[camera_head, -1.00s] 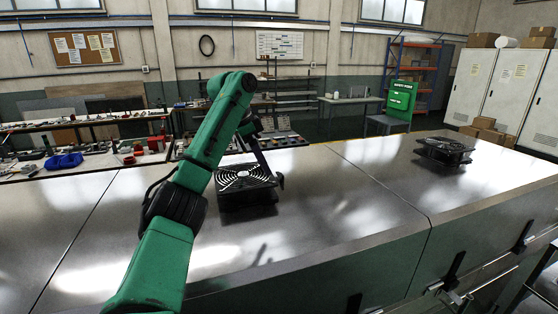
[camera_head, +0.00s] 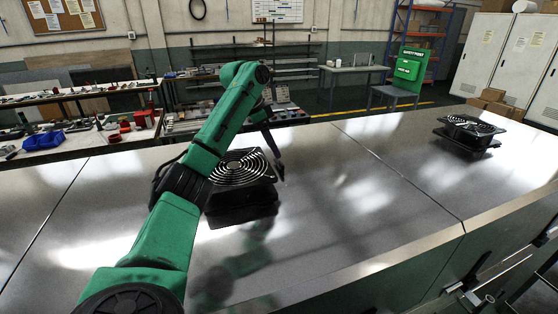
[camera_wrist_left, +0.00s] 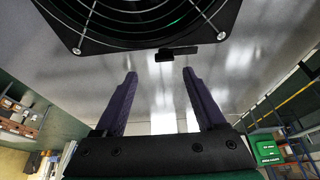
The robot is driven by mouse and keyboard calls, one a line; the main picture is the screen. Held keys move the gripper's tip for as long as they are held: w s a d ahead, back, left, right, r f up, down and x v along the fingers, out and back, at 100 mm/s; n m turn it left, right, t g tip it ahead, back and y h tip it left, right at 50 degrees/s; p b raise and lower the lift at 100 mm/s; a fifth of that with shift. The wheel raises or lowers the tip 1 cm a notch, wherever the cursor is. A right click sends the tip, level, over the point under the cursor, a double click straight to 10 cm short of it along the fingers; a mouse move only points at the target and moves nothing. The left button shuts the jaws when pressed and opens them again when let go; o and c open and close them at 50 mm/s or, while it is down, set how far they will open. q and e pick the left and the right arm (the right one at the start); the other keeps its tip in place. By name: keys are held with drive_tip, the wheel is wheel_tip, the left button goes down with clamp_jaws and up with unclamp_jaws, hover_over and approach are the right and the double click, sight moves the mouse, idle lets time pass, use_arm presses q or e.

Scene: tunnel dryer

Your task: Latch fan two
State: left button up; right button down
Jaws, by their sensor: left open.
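A black fan (camera_head: 241,168) with a round wire grille sits on the metal dryer top, near the picture's middle. A second black fan (camera_head: 470,128) stands farther right. Which one is fan two cannot be told. My left gripper (camera_head: 276,156) is at the nearer fan's far right side, partly hidden by my arm. In the left wrist view, its two dark purple fingers (camera_wrist_left: 160,78) are spread apart with nothing between them. A small black latch-like piece (camera_wrist_left: 178,53) at the fan frame's edge (camera_wrist_left: 215,35) lies just beyond the fingertips. My right gripper is not in view.
The metal dryer top (camera_head: 345,215) is bare between the two fans. Handles and rails run along the dryer's front right edge.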

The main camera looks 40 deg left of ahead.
sight(280, 163)
use_arm(q)
drive_tip(key=x, duration=0.4)
drive_tip(key=a+p+x, duration=0.1)
drive_tip(key=x, duration=0.1)
drive_tip(key=shift+w+a+f, duration=0.1)
drive_tip(key=shift+w+f, duration=0.05)
drive_tip(key=shift+w, duration=0.2)
drive_tip(key=shift+f, duration=0.2)
drive_tip(key=shift+d, duration=0.3)
drive_tip(key=shift+s+d+r, duration=0.1)
drive_tip(key=shift+s+d, duration=0.05)
drive_tip(key=shift+c, duration=0.3)
clamp_jaws()
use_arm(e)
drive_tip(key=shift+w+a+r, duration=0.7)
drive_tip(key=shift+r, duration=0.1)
